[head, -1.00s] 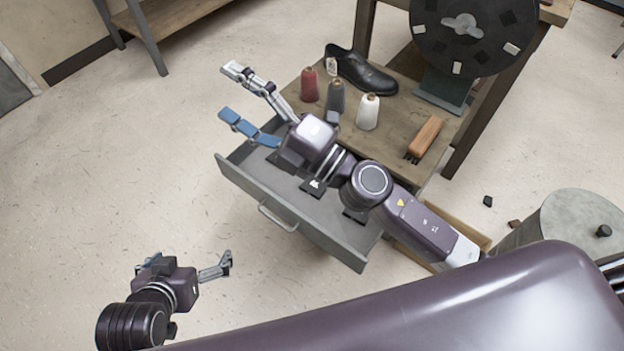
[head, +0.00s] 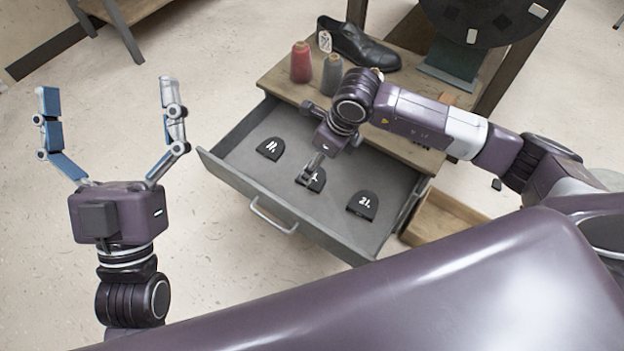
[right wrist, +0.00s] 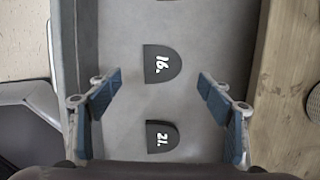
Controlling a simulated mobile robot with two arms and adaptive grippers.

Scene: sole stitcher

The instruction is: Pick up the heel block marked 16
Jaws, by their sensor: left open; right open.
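The heel block marked 16 (right wrist: 162,64) is a dark, rounded piece lying flat in the open grey drawer. My right gripper (head: 311,141) is over the drawer, open and empty. In the right wrist view its blue fingertips (right wrist: 159,77) stand apart on either side, with block 16 between and slightly beyond them. My left gripper (head: 108,84) is open and empty, fingers up, left of the drawer.
Thread spools (head: 301,62) and a black shoe (head: 358,45) stand on the bench top above.

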